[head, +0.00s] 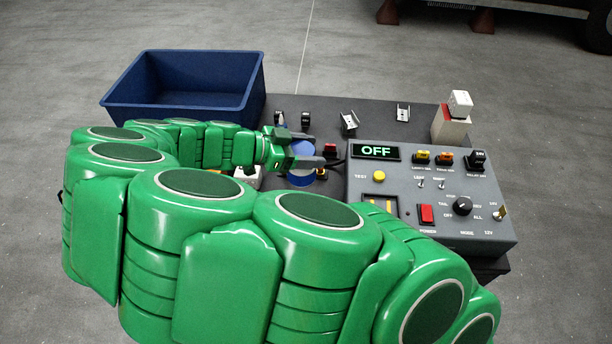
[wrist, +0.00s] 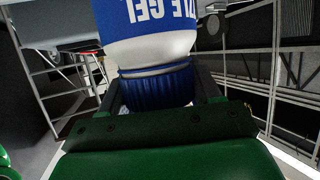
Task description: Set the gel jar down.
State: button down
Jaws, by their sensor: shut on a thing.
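The gel jar (wrist: 150,45) fills the upper middle of the wrist view. It has a blue label with white letters ending in "GEL", a white band and a ribbed blue cap (wrist: 158,90). My gripper (wrist: 160,92) is shut on the cap. In the head view my gripper (head: 312,149) is over the dark table, left of the control panel, with the blue of the jar (head: 300,178) between and below its fingers. My arm hides part of the area around the jar. I cannot tell whether its bottom touches the table.
A grey control panel (head: 450,228) with an "OFF" display (head: 376,151) stands close on the right. A blue bin (head: 185,103) is at the back left. The dark tabletop (head: 375,109) has bare room behind the panel.

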jog(key=shift+f, duration=3.25)
jog(key=shift+c, duration=1)
grip_release()
jog(key=shift+f, duration=0.1)
jog(key=v, duration=1.2)
